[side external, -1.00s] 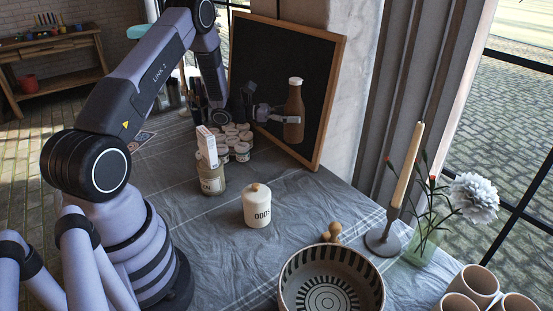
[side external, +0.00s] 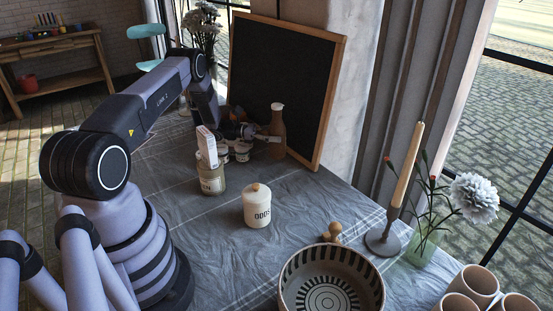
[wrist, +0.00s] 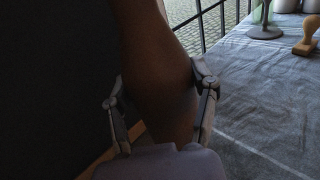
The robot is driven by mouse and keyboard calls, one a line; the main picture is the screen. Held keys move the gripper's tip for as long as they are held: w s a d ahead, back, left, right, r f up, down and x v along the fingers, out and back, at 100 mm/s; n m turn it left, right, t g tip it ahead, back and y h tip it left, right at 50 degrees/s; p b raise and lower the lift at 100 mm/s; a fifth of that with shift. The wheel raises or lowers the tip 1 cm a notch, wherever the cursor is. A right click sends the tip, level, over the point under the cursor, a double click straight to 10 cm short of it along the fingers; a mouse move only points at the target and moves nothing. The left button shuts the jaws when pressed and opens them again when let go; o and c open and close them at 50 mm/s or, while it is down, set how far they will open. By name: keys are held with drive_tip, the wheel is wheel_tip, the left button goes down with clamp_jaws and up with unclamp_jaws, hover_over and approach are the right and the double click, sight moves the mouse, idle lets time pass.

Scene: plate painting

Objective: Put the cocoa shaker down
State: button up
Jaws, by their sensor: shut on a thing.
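The cocoa shaker is a brown bottle (side external: 277,138) with a pale cap, in front of the chalkboard. My gripper (side external: 266,135) reaches it from the left and is shut on its body. In the wrist view the brown body (wrist: 160,55) stands between my two fingers (wrist: 160,90), which press on either side. The shaker looks upright, with its lower end at or very near the cloth-covered table (side external: 215,245); I cannot tell whether it touches.
The framed chalkboard (side external: 285,70) stands close behind the shaker. A candlestick (side external: 385,240) and patterned bowl (side external: 332,285) stand right. Cloth right of the shaker is clear.

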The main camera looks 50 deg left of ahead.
drive_tip(key=shift+f, duration=0.8)
drive_tip(key=shift+f, duration=0.6)
drive_tip(key=o, duration=1.2)
